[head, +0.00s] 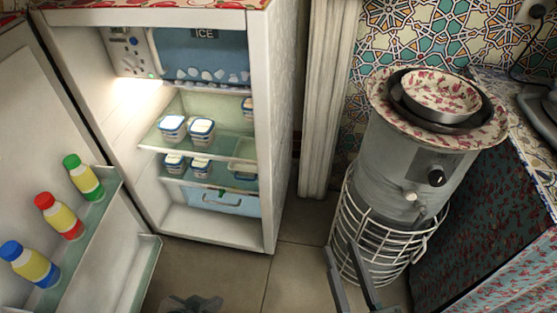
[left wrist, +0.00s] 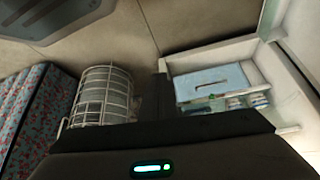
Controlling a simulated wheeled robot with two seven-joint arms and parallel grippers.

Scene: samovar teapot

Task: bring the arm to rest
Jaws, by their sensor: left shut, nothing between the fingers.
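My left gripper (head: 190,304) is at the bottom edge of the head view, low over the floor in front of the open fridge. Only its top shows there; it is shut and empty. In the left wrist view its dark body fills the bottom, with the fingers (left wrist: 161,90) pointing up the picture between the wire stand and the fridge. My right gripper (head: 350,275) is at the lower right of the head view, in front of the wire stand. Its two long fingers are apart with nothing visible between them. Whether it touches the stand I cannot tell.
The fridge (head: 270,150) stands open, its door (head: 40,110) at left holding three bottles (head: 60,220). White-lidded tubs (head: 201,132) sit on its shelves. The grey samovar (head: 400,160) stands on a white wire stand (head: 375,240) beside a floral cabinet (head: 480,210). Floor (head: 295,270) between is clear.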

